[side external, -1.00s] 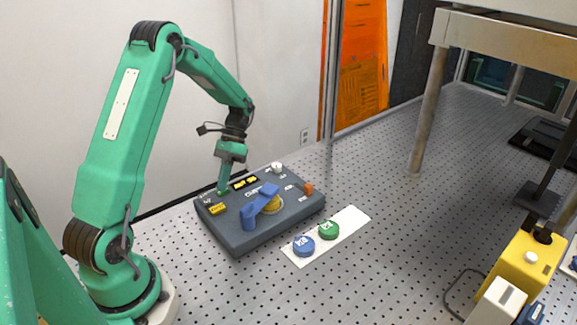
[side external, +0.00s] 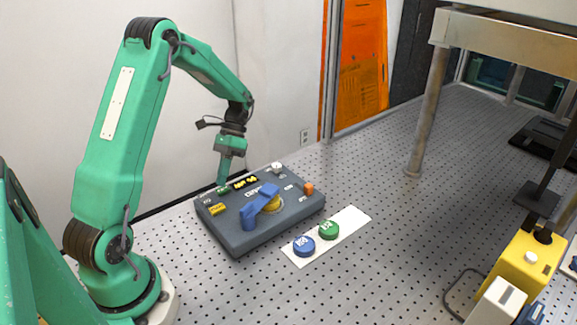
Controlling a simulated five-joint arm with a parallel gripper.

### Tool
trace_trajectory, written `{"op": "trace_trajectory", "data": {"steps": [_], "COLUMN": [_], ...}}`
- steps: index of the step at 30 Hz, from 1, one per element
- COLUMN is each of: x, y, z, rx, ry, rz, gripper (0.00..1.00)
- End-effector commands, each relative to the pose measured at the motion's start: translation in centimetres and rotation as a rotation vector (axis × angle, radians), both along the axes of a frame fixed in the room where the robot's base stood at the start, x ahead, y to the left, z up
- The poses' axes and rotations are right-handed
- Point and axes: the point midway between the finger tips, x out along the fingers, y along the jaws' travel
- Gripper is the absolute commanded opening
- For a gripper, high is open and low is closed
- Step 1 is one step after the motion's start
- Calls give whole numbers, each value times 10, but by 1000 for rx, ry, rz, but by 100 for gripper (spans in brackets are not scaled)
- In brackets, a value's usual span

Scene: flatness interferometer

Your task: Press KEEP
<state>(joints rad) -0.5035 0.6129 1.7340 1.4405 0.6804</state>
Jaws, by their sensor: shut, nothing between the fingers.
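A dark grey control panel (side external: 240,236) lies on the perforated table with several small controls on top. A green button (side external: 223,190) sits near its back left edge, and my gripper (side external: 220,181) is shut and empty just above it, pointing down, with a small gap seeming to show. Yellow buttons (side external: 245,183) lie to the right of it and a yellow button (side external: 217,209) lies in front of it. The panel's lettering is too small to read, so I cannot tell which control is marked KEEP.
A blue lever (side external: 257,207) rises from the panel's middle. A blue round button (side external: 304,245) and a green one (side external: 328,230) sit on a white strip (side external: 350,220). A yellow device (side external: 528,262) and a metal frame leg (side external: 428,110) stand at right.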

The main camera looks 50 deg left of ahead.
Motion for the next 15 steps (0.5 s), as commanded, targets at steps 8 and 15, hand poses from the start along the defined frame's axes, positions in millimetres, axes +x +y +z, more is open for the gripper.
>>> {"op": "trace_trajectory", "data": {"steps": [8, 15], "x": [0, 0], "y": [0, 0], "z": [11, 28], "rx": [0, 1], "ry": [-1, -1], "rz": [0, 0], "gripper": [0, 0]}}
